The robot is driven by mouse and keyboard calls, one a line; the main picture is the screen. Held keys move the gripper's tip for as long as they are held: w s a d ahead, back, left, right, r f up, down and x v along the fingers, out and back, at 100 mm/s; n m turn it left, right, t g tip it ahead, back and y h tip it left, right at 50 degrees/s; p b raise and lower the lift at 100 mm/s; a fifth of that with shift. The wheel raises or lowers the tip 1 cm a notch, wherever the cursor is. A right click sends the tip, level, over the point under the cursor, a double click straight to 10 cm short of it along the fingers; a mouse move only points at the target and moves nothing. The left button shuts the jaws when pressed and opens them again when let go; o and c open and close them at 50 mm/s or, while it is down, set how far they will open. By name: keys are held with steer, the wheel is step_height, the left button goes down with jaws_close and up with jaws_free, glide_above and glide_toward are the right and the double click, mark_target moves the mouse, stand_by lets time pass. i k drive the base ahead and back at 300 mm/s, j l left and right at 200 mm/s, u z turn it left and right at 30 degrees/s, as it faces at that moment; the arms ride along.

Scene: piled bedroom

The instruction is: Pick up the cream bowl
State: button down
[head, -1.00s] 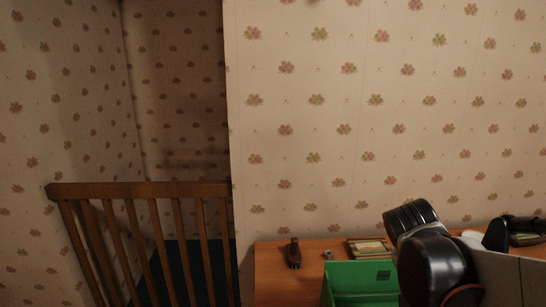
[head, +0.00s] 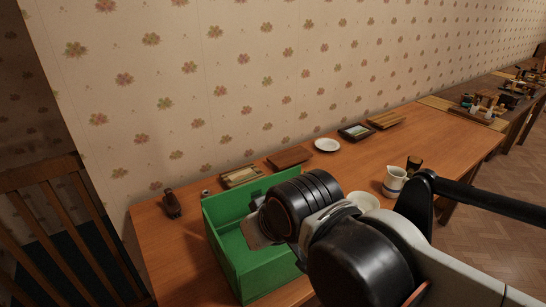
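The cream bowl (head: 366,200) stands on the wooden table, right of the green box. My arm hides its lower and left parts, so only its rim and some of the inside show. My gripper (head: 257,230) is at the end of my black arm, over the green box and left of the bowl. Its fingers are mostly hidden by the wrist, so I cannot tell whether it is open or shut. It is apart from the bowl.
The green box (head: 228,256) stands open at the table's left. A cream jug (head: 394,182) and dark cup (head: 414,165) stand right of the bowl. A white plate (head: 327,145) and a framed item (head: 355,132) lie along the wall. The table's (head: 415,137) right part has free room.

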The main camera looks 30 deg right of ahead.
mark_target(366, 202)
steer(key=z, duration=1.55)
